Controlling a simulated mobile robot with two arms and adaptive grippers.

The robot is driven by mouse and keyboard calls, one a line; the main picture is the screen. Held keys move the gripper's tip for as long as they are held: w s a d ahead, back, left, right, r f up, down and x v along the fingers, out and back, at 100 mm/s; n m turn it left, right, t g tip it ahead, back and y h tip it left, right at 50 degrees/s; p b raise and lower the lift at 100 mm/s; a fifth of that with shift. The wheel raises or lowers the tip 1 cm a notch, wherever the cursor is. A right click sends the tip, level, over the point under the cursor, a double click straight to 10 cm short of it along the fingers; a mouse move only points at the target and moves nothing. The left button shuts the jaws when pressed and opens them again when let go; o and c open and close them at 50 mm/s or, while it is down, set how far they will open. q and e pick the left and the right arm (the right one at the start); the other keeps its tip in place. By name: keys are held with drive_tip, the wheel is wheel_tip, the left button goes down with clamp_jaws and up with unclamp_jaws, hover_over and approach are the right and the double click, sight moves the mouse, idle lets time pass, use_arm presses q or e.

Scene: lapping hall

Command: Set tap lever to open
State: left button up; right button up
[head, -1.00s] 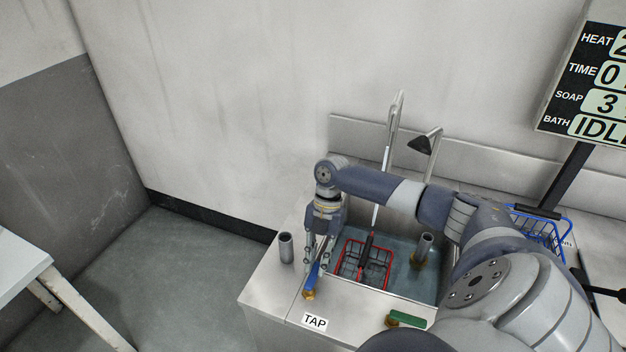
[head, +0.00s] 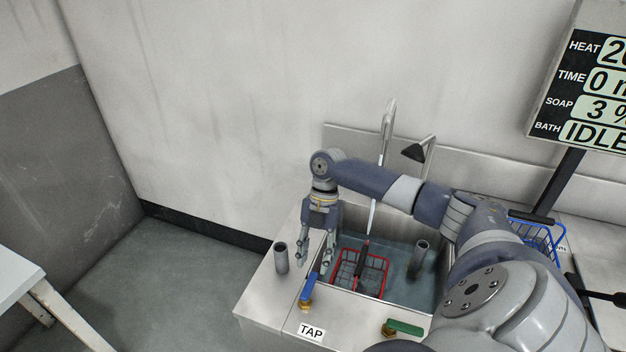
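The blue tap lever (head: 311,286) sits on a brass fitting on the steel counter, just behind the TAP label (head: 311,331). It slants up and to the right, towards the basin. My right gripper (head: 313,263) points down just above the lever's upper end. Its fingers are spread apart with nothing between them, and it looks clear of the lever. A tall tap spout (head: 390,118) stands behind the sink, with a pale, thin streak below it that looks like running water. My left gripper is out of view.
The sink basin (head: 403,272) holds a red wire basket (head: 346,276). A green lever (head: 404,327) is at the front. A blue basket (head: 541,237) and display board (head: 585,95) are to the right.

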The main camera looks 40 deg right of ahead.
drive_tip(key=v, duration=0.8)
drive_tip(key=shift+a, duration=0.1)
